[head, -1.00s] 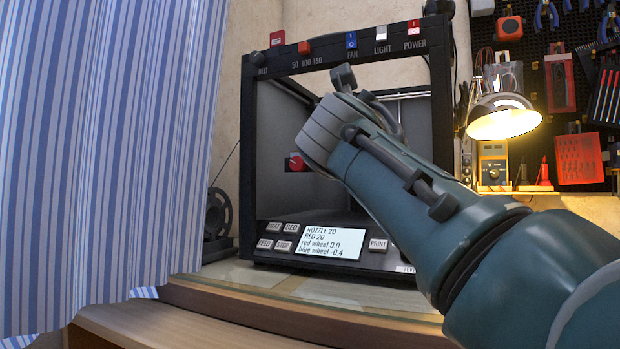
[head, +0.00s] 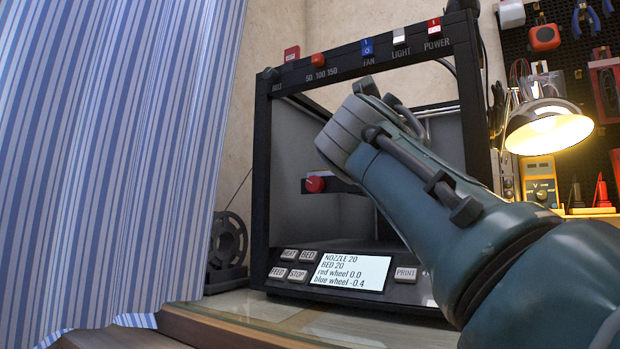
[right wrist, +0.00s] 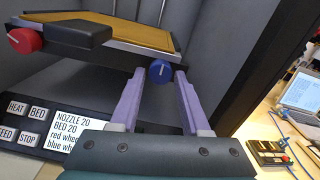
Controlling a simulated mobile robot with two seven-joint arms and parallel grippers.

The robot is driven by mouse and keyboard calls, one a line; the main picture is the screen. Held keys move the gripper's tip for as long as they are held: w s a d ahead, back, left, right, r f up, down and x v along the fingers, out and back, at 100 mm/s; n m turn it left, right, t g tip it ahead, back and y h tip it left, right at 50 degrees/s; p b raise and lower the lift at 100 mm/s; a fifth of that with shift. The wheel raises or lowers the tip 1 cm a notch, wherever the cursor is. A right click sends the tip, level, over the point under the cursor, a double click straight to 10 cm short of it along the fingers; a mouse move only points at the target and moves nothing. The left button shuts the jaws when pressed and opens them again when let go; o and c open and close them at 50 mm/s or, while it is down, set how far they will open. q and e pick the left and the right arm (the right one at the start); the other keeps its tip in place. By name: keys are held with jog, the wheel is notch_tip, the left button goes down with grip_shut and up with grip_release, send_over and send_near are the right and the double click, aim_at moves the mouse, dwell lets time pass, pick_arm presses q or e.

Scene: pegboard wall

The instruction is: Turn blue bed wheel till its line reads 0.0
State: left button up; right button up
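The blue bed wheel (right wrist: 159,71) shows in the right wrist view, under the right front corner of the printer bed (right wrist: 125,33). Its white line points nearly up, tilted slightly right. My right gripper (right wrist: 160,74) is open, with one pale finger on each side of the wheel; I cannot tell whether they touch it. In the head view my right arm hides the blue wheel and the fingers. The printer display (head: 350,271) reads red wheel 0.0 and blue wheel -0.4. My left gripper is not in view.
The red wheel (head: 315,184) sits at the bed's left front. The printer's black frame (head: 261,170) surrounds the bed. A striped curtain (head: 120,150) hangs at left. A lit lamp (head: 548,128) and pegboard tools stand at right. A laptop (right wrist: 300,92) lies beyond the frame.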

grip_shut()
dwell(0.3)
jog(key=shift+w+a+m+h+p, duration=0.15)
jog(key=shift+m+p, duration=0.4)
jog(key=shift+m, duration=5.45)
jog(key=shift+s+d+m+h+p, duration=0.15)
jog(key=shift+m+p, duration=0.35)
jog(key=shift+m, duration=5.5)
jog(key=shift+w+a+r, duration=0.1)
